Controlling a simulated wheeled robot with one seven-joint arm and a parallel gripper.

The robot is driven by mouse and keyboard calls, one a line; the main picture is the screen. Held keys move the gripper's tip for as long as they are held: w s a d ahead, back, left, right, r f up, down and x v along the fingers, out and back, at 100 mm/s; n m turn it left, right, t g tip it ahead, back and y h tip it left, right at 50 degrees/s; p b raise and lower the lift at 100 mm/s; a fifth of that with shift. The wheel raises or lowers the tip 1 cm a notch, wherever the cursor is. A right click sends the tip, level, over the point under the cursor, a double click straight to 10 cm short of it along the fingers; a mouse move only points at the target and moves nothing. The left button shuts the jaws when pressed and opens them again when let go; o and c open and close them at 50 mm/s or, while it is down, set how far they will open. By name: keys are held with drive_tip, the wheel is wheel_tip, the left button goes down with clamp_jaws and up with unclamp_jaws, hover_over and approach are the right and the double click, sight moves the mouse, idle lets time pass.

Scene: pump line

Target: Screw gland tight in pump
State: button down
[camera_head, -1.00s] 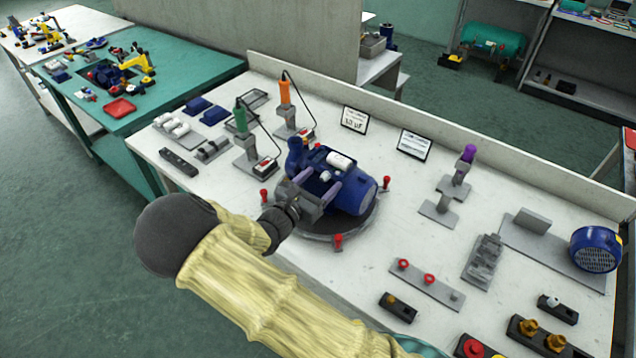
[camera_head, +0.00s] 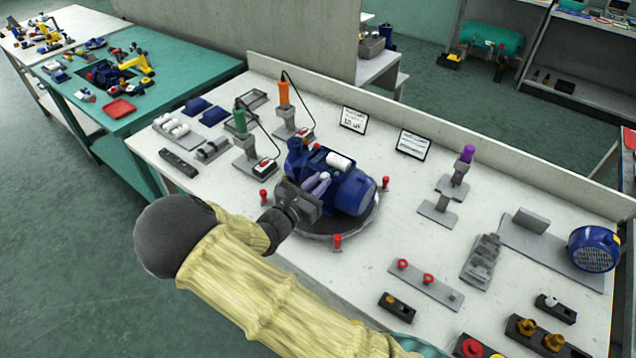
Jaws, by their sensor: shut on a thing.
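The blue pump (camera_head: 350,190) stands on a dark round turntable (camera_head: 345,228) in the middle of the white bench. A white cylinder lies on top of it. My gripper (camera_head: 320,183) reaches in from the front left, with its pale purple fingers close together against the near side of the pump. It is shut on a small part there, which I take to be the gland. The gland itself is hidden by the fingers and the gripper body, so its depth in the pump cannot be seen.
Red-topped clamps (camera_head: 337,240) stand around the turntable. Green (camera_head: 241,120) and orange (camera_head: 285,93) screwdrivers stand in holders behind left. A purple-handled tool (camera_head: 466,155) stands to the right, a blue motor cover (camera_head: 595,250) at far right.

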drive_tip(key=c, duration=1.3)
unclamp_jaws()
drive_tip(key=shift+r+p, duration=0.15)
drive_tip(key=shift+p, duration=0.2)
drive_tip(key=shift+n+p, duration=0.4)
drive_tip(key=shift+p, duration=0.05)
drive_tip(key=shift+r+n+p, duration=0.1)
drive_tip(key=shift+n+p, duration=0.5)
drive_tip(key=shift+p, duration=0.3)
drive_tip(key=shift+n+p, duration=0.6)
drive_tip(key=shift+p, duration=0.05)
drive_tip(key=shift+f, duration=0.25)
drive_tip(key=shift+r, duration=0.1)
